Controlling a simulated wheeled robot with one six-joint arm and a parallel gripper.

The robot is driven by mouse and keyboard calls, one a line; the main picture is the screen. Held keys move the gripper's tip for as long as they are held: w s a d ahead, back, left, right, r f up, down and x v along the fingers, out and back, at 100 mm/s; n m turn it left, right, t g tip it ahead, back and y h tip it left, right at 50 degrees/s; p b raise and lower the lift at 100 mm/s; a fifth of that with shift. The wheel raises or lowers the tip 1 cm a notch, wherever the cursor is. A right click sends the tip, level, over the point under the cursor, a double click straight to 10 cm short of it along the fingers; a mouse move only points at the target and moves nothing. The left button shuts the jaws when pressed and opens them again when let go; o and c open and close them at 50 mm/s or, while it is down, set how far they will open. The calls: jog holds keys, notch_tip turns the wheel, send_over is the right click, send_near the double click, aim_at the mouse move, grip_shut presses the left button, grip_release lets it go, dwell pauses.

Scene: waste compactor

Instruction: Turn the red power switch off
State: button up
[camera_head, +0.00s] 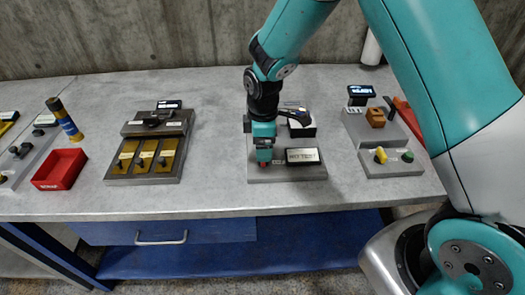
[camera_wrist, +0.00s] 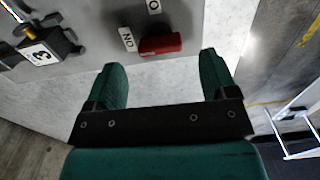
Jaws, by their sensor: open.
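The red power switch (camera_wrist: 160,45) is a small red handle on a grey panel. In the wrist view it lies just beyond the gap between my fingertips, apart from them. A white ON label (camera_wrist: 128,39) is beside its left end, and a partly cut-off label starting with O (camera_wrist: 153,5) is above it. In the head view a bit of red (camera_head: 263,164) shows at the tip of my gripper (camera_head: 264,157), over the front left of the grey panel (camera_head: 285,174). My gripper (camera_wrist: 162,66) is open and empty in the wrist view.
A red bin (camera_head: 60,169) and a yellow-lidded unit (camera_head: 145,157) stand left. Bare table lies between.

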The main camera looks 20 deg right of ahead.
jog(key=shift+f, duration=2)
jog(key=c, duration=0.9)
jog(key=shift+c, duration=0.2)
